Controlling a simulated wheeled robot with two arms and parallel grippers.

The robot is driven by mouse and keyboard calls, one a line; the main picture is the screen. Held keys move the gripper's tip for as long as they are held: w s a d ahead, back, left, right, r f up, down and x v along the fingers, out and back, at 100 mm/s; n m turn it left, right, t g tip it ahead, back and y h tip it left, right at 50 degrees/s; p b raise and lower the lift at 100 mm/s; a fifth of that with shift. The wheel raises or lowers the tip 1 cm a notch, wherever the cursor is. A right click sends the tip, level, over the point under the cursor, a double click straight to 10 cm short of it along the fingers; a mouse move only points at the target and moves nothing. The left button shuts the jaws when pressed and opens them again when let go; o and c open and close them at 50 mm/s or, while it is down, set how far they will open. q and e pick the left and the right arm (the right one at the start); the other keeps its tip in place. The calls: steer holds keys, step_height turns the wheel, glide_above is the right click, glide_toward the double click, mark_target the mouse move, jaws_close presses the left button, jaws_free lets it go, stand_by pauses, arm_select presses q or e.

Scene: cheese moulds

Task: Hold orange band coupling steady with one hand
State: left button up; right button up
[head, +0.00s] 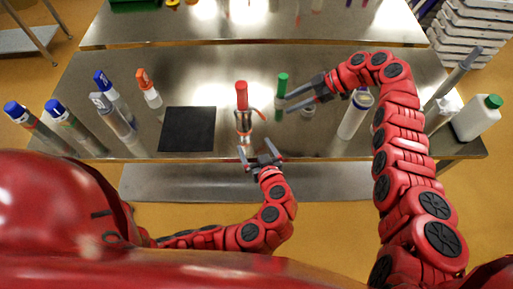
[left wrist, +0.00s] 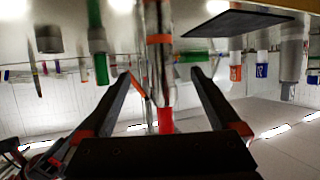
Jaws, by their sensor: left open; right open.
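The coupling (head: 243,122) stands upright on the steel table near its front edge, with a red top and a thin loop at its side. In the left wrist view, which looks upside down, its orange band (left wrist: 160,39) circles a shiny metal cylinder. My left gripper (head: 257,150) is open just in front of it. In the left wrist view, the cylinder shows between and beyond the open fingers (left wrist: 160,78); contact cannot be told. My right gripper (head: 289,104) is open and empty, to the right of the coupling, beside a green-topped piece (head: 281,83).
A black mat (head: 187,129) lies left of the coupling. Several blue-capped cylinders and an orange-capped one (head: 148,88) stand further left. A white bottle with a green cap (head: 476,118) stands at the right end. A second steel table lies behind.

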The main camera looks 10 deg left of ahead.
arm_select(q)
steer(key=x, duration=1.6)
steer(key=shift+w+a+f, duration=0.15)
steer(key=shift+w+f, duration=0.05)
steer(key=shift+w, duration=0.1)
